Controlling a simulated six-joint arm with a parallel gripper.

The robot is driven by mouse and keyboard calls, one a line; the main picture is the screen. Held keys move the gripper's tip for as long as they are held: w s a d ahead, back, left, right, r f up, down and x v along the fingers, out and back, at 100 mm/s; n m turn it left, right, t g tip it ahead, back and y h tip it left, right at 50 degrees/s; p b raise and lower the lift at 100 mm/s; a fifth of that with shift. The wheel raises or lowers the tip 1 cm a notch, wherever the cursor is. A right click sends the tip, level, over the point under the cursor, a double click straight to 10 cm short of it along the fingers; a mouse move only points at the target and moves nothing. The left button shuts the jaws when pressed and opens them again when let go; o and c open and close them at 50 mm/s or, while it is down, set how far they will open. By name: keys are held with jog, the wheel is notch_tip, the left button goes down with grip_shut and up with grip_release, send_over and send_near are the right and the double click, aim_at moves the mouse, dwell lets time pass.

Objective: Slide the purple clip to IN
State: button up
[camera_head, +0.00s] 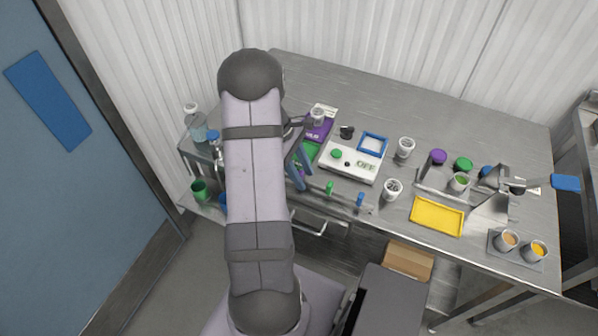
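A rail (345,197) runs along the table's front edge, with a green clip (329,188) near its middle and a blue clip (360,199) towards its right end. My gripper (305,177) is at the rail's left end, pointing down with two blue-grey fingers. A small purple patch (301,172) shows at the fingertips; it appears to be the purple clip, mostly hidden by the fingers. I cannot tell whether the fingers touch it or are closed on it. No IN mark is readable on the rail. My arm covers the area to the left.
A white device (352,177) with a green button and an OFF sign stands just behind the rail. The back of the table is clear.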

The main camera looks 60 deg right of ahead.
jog(key=shift+w, duration=0.15)
jog(key=shift+w+r, duration=0.1)
jog(key=shift+r, duration=0.15)
jog(key=shift+b+v, duration=1.05)
jog(key=shift+v, duration=2.3)
